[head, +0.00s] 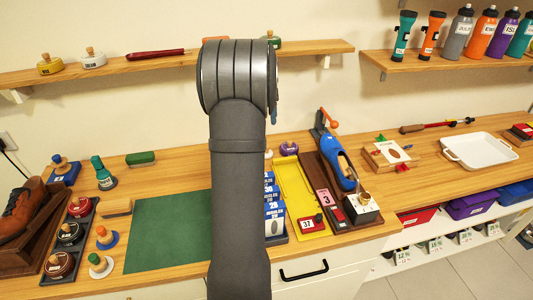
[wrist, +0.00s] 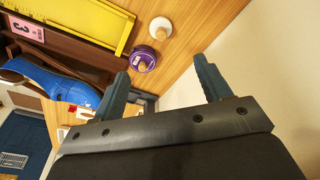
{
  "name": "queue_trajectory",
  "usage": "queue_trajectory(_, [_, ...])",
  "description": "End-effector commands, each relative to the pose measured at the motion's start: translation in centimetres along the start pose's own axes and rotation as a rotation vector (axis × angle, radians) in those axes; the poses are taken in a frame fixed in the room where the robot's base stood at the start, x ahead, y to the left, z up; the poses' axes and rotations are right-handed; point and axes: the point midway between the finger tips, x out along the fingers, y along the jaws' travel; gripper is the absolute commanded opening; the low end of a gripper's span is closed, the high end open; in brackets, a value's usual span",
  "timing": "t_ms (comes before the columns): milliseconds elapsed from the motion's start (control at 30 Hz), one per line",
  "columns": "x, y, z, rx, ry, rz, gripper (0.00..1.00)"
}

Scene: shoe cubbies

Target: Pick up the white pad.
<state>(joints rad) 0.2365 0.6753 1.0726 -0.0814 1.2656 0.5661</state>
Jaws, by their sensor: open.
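A white round pad (wrist: 158,28) with a wooden knob lies on the wooden bench top in the wrist view, near the top. A purple round pad (wrist: 143,58) with a similar knob lies beside it, lower left. My gripper (wrist: 162,67) is open and empty, its two fingers apart, with both pads beyond the fingertips. In the head view my arm hides the gripper and most of the spot left of the purple pad (head: 289,149); a wooden knob (head: 268,154) just shows at the arm's edge. Another white-based piece with a knob (head: 100,266) stands at the front left.
A yellow tray (head: 293,190) and a blue shoe on a dark stand (head: 338,168) are right of my arm. A green mat (head: 168,232) lies left. A wall shelf (head: 30,77) with tins runs above the bench. The wall (wrist: 275,60) is close right of my fingers.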

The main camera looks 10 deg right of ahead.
Motion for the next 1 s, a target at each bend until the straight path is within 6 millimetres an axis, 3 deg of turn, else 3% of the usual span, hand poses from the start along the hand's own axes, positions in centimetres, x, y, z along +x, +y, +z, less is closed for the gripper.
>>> queue_trajectory(500, [10.2, 0.1, 0.0, 0.003, -0.003, 0.003, 0.7])
queue_trajectory(867, [12.8, 0.0, -0.2, 0.003, -0.001, 0.002, 0.7])
queue_trajectory(1000, [14.7, 0.0, -0.5, 0.003, -0.003, 0.002, 0.7])
